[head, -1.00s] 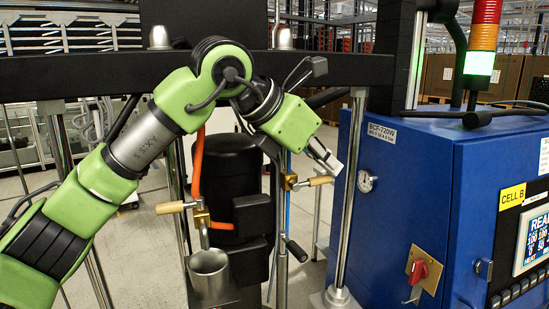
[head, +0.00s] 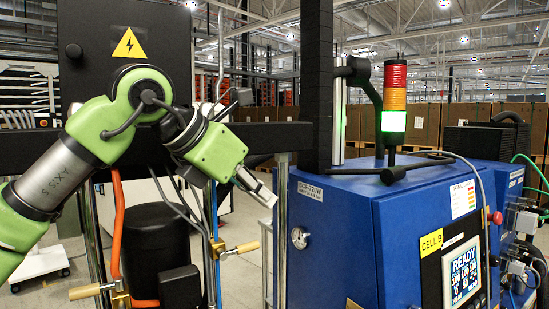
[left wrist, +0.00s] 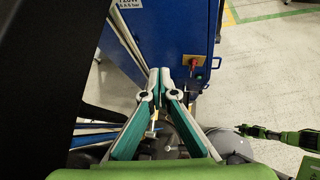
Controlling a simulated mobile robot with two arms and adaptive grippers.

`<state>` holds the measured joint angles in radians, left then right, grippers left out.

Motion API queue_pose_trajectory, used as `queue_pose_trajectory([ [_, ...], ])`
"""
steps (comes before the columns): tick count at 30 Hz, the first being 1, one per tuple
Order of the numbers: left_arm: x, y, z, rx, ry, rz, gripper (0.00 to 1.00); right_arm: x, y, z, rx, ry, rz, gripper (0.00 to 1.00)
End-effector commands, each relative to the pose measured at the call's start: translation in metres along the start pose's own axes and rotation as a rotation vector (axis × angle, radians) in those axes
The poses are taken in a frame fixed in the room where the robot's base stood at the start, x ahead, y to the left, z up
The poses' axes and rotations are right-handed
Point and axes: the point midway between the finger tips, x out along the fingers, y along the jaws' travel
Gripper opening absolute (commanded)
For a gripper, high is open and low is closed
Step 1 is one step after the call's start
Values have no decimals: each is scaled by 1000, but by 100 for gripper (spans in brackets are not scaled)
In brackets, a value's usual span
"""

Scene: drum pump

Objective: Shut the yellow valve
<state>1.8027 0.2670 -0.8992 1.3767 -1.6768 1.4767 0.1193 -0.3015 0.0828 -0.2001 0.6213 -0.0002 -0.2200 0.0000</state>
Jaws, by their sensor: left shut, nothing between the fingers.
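Two small valves with tan-yellow handles show in the head view. One handle (head: 243,248) is beside a blue hose, left of the blue cabinet, and points sideways. The other handle (head: 90,291) is at the lower left, by the orange hose, and also points sideways. My left gripper (head: 268,196) is above and slightly right of the first handle, apart from it. In the left wrist view its teal and grey fingers (left wrist: 165,74) meet at the tips and hold nothing.
The blue cabinet (head: 345,215) stands close right of my left gripper, with a gauge (head: 299,237) on its side. A black crossbar (head: 262,136) runs behind my left arm. A black drum pump (head: 155,245) stands below. A red switch (left wrist: 194,64) is on the cabinet.

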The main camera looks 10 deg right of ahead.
Motion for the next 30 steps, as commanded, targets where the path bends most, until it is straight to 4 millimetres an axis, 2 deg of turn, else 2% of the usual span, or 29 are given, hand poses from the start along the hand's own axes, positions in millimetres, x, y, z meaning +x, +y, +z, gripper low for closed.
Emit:
queue_pose_trajectory([
  [1,-2,-3,8,1,0,1,0,7,2,1,-1,-1,2,22],
  [6,-18,-8,38,0,1,1,0,10,5,3,-2,-4,6,22],
  [12,-28,-11,58,0,3,0,0,10,1,1,0,-1,1,22],
  [18,-31,-12,64,-1,3,-1,0,10,-9,-2,4,2,-10,22],
  [30,-31,-12,64,0,2,-1,0,10,-6,-4,3,5,-6,22],
])
